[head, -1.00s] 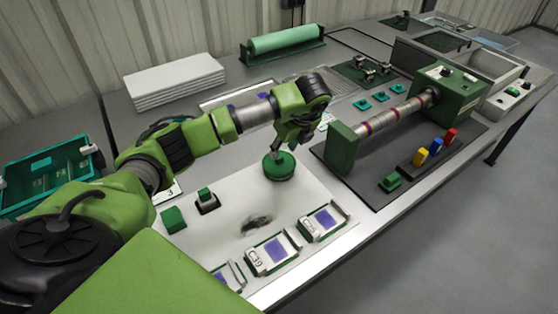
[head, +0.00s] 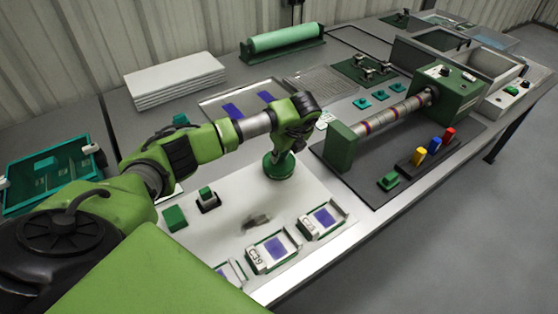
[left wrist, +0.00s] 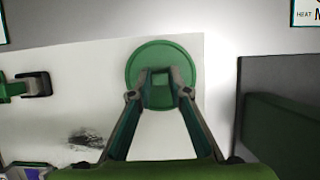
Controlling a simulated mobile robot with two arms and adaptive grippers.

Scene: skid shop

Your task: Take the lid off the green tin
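The round green tin (head: 280,167) stands upright on the white board, with its lid on top. In the left wrist view its round green lid (left wrist: 135,70) shows from above. My left gripper (head: 279,153) points down over the middle of the lid. In the left wrist view the fingertips of my left gripper (left wrist: 160,86) stand on either side of a small green knob (left wrist: 160,98) at the lid's centre. I cannot tell whether they press on it. The tin's seam is too small to make out. My right gripper is not in view.
The white board (head: 318,187) also bears a green block (head: 174,219) and labelled trays (head: 272,253) in front. A machine with a roller (head: 385,122) stands to the right. White sheets (head: 175,82) are stacked behind. The board around the tin is mostly clear.

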